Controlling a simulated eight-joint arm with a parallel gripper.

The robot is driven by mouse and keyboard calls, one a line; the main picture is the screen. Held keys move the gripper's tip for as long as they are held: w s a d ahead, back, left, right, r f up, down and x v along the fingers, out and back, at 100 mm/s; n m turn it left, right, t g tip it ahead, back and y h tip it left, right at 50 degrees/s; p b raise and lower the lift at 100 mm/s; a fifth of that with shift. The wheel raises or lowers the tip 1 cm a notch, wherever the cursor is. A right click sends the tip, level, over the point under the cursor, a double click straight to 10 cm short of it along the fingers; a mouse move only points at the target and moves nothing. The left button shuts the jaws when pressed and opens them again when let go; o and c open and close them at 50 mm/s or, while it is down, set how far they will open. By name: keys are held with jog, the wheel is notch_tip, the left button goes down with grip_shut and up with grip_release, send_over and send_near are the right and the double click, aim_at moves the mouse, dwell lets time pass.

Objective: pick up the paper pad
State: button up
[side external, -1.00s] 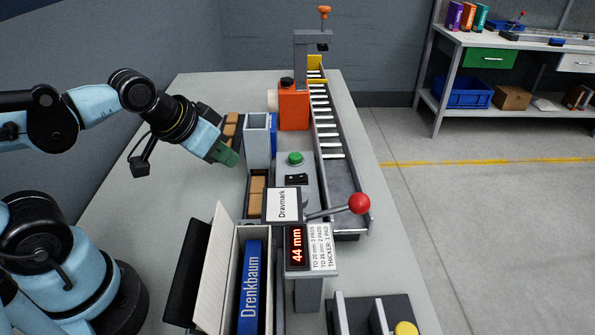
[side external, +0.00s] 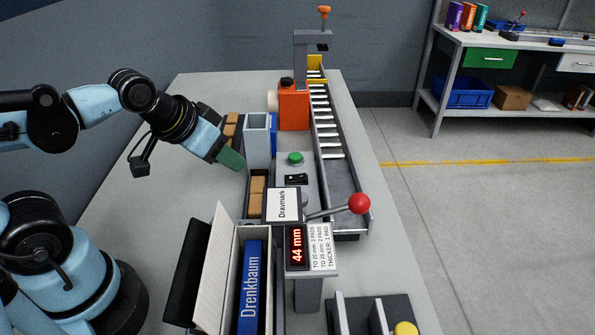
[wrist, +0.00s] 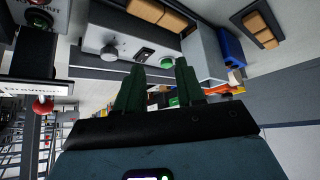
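Brown pads, which look like the paper pads, lie in a dark tray (side external: 265,216) left of the machine; one pad (side external: 257,184) shows below the grey upright chute. More brown pads (side external: 231,130) stand in a second tray behind the chute. In the wrist view, brown pads (wrist: 145,10) show at the top and others (wrist: 262,30) at the upper right. My gripper (side external: 238,165) is left of the chute, above the near tray's far end. In the wrist view its green fingers (wrist: 159,63) are apart with nothing between them.
The grey chute (side external: 257,140) stands right beside my gripper. The orange unit (side external: 293,106), green button (side external: 295,158), red-knobbed lever (side external: 359,203) and display reading 44 mm (side external: 296,246) are to the right. An open box (side external: 216,270) is in front.

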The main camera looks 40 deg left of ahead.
aim_at(256, 212)
jog(key=shift+o, duration=0.7)
jog(key=shift+w+d+f+n+g, duration=0.5)
jog(key=shift+f+n+g, duration=0.85)
jog(key=shift+f, duration=0.75)
jog(key=shift+w+d+f+n+g, duration=0.55)
jog(key=shift+f+n+g, duration=0.5)
jog(key=shift+f+n, duration=0.85)
jog(key=shift+w+d+f+n+g, duration=0.5)
jog(key=shift+f+n+g, duration=0.75)
jog(key=shift+f, duration=1.1)
jog(key=shift+s+d, duration=0.15)
jog(key=c, duration=0.8)
jog(key=shift+r, duration=0.1)
